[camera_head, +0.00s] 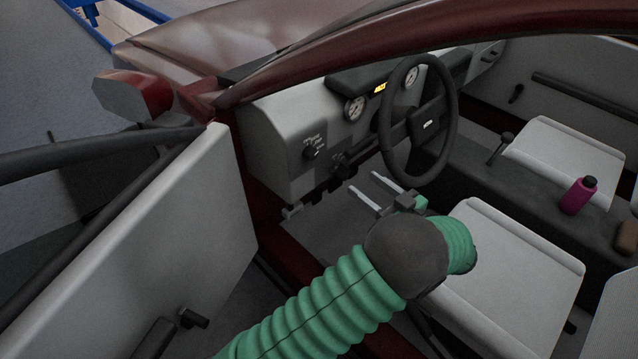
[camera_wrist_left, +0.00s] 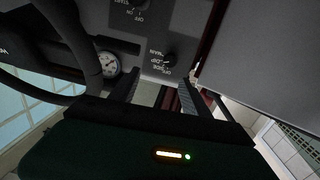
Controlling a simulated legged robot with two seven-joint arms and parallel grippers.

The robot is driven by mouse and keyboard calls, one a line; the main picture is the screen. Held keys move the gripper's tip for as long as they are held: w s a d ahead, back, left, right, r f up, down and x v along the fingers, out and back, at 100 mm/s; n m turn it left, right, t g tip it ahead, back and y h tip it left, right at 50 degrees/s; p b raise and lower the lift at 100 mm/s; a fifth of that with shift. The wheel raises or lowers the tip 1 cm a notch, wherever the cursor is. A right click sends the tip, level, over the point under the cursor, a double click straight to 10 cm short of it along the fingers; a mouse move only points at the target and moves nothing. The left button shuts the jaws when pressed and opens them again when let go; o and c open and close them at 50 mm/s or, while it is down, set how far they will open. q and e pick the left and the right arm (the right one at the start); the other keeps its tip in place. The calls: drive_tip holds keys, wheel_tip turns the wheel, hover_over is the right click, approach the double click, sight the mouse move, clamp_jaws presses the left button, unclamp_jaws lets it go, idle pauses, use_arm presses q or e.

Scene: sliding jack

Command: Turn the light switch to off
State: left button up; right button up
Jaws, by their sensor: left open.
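The light switch (camera_head: 313,152) is a small black knob on the left part of the grey dashboard, with small lettering around it. It also shows in the left wrist view (camera_wrist_left: 170,60), with position labels such as MAIN, DIP and SIDE beside it. I cannot tell for sure which label its pointer faces. My left gripper (camera_head: 363,181) is open and empty, its two fingers apart, below and to the right of the switch and apart from it. In the left wrist view the fingers (camera_wrist_left: 156,88) reach toward the panel. My right gripper is not in view.
A second knob (camera_head: 341,160), labelled START, ON and OFF, sits right of the light switch. The steering wheel (camera_head: 420,120) stands farther right. The open car door (camera_head: 150,240) is on the left. A seat (camera_head: 520,250) and a pink bottle (camera_head: 577,196) are to the right.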

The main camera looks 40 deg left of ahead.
use_arm(q)
drive_tip(key=s+g, duration=0.1)
drive_tip(key=b, duration=0.3)
approach(314, 156)
drive_tip(key=shift+n, duration=0.3)
drive_tip(key=a, duration=0.5)
drive_tip(key=w+a, duration=0.1)
drive_tip(key=a, duration=0.2)
drive_tip(key=shift+f, duration=0.3)
drive_tip(key=shift+a+r, duration=0.1)
drive_tip(key=shift+a, duration=0.2)
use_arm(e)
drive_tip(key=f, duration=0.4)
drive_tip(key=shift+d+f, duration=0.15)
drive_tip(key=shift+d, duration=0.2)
use_arm(q)
clamp_jaws()
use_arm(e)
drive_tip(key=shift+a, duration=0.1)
